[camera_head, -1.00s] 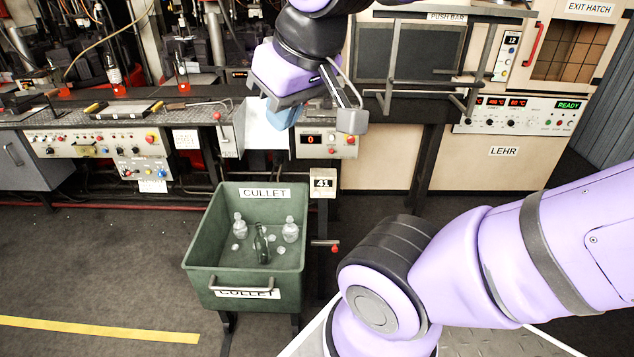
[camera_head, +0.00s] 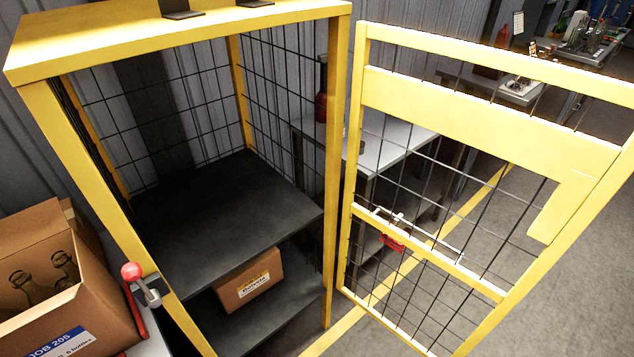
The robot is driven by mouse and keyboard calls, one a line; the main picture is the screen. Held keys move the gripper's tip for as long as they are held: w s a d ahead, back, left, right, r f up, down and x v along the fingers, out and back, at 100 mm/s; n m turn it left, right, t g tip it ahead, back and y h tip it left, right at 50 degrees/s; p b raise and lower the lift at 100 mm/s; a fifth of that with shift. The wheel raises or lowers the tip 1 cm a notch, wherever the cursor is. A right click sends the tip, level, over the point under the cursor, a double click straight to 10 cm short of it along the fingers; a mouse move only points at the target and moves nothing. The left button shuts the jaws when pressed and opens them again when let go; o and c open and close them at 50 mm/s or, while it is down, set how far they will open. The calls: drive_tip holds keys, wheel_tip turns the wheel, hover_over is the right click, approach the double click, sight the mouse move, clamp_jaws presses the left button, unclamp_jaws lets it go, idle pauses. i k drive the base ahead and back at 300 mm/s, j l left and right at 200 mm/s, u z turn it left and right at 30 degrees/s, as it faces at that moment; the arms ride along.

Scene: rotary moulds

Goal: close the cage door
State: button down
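The yellow-framed cage (camera_head: 339,150) stands at the left and centre of the head view, its front open. Its door (camera_head: 480,110), a yellow frame with dark wire mesh, stands swung wide open to the right of the cage. A bar with a red part (camera_head: 391,243) sits on the door's lower cross rail. A red-knobbed lever (camera_head: 133,272) is at the cage's left front post. Inside, the black upper shelf (camera_head: 225,205) is bare, and a cardboard box (camera_head: 248,280) lies on the lower shelf. My gripper is not in view.
An open carton of bottles (camera_head: 50,285) stands left of the cage. A pale table (camera_head: 385,150) is behind the door, and benches with equipment (camera_head: 590,40) are at the far right. Grey floor with a yellow line (camera_head: 450,222) lies behind and right of the door.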

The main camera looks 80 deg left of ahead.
sight(588, 170)
drive_tip(key=u, duration=3.2)
drive_tip(key=k+l+z, duration=0.1)
drive_tip(key=l+z, duration=0.8)
drive_tip(key=i+j, duration=0.25)
drive_tip(key=j, duration=0.15)
drive_tip(key=z, duration=0.05)
